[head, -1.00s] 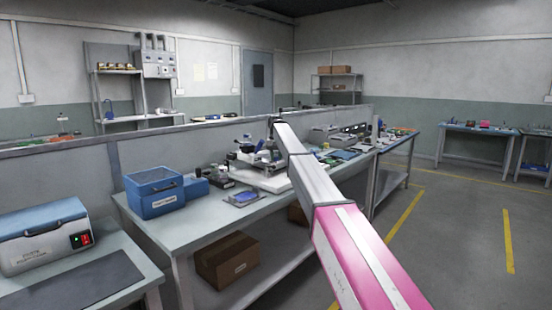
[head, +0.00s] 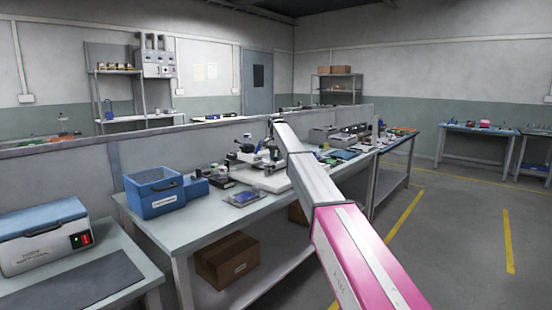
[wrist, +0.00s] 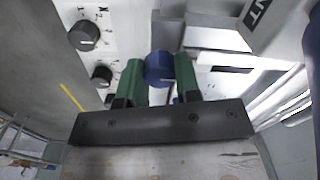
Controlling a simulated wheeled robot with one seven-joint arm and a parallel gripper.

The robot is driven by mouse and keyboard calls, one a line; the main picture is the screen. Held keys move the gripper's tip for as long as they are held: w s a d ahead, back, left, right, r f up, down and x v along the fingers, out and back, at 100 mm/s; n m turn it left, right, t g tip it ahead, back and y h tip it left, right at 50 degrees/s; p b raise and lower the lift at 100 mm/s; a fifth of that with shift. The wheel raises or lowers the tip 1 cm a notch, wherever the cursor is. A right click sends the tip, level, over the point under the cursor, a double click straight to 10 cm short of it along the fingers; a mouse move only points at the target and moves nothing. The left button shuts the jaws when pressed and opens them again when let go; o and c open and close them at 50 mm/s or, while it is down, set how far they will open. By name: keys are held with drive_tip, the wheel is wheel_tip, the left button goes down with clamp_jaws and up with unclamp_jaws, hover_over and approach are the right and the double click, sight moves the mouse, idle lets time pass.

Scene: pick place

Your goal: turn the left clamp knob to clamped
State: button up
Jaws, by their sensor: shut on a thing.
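In the wrist view, my gripper (wrist: 160,74) has its two green fingers on either side of a round blue knob (wrist: 159,64), shut on it. The knob's marks and turn position are not readable, and I cannot tell from the pictures whether it is the left clamp knob. In the head view, my arm reaches over the workbench (head: 215,227) to a white-based device (head: 268,180). My gripper is hidden there behind the arm.
Two dark grey knobs (wrist: 84,35) (wrist: 101,76) sit on a pale panel left of the fingers. A blue box (head: 152,203) and a small tray (head: 243,198) stand on the bench. Open floor lies to the right.

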idle(0.4)
drive_tip(key=o, duration=0.9)
drive_tip(key=shift+r, duration=0.15)
wheel_tip(320, 180, up, 11)
drive_tip(key=shift+f, duration=0.2)
drive_tip(key=shift+s, duration=0.1)
